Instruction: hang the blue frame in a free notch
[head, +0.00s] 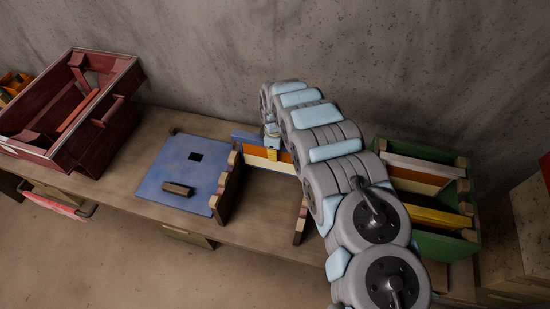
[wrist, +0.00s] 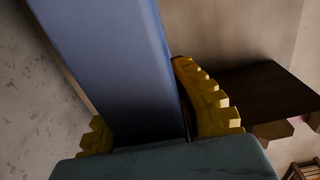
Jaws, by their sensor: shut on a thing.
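The blue frame (head: 246,136) shows as a blue bar beyond the notched rack, largely hidden by my arm in the head view. In the wrist view the blue frame (wrist: 108,62) fills the middle as a wide blue face between yellow fingers. My gripper (wrist: 155,122) is shut on it. In the head view my gripper (head: 271,146) is mostly covered by the arm. The rack has two notched dark wooden sides, left (head: 228,188) and right (head: 301,222). White and orange bars (head: 256,154) span near the rack's far end. I cannot tell if the blue frame touches a notch.
A flat blue board (head: 172,158) with a dark square and a brown block (head: 178,189) lies left of the rack. A green crate (head: 441,245) with several frames stands right. A dark red crate (head: 109,133) stands far left. The wall (head: 215,55) is close behind.

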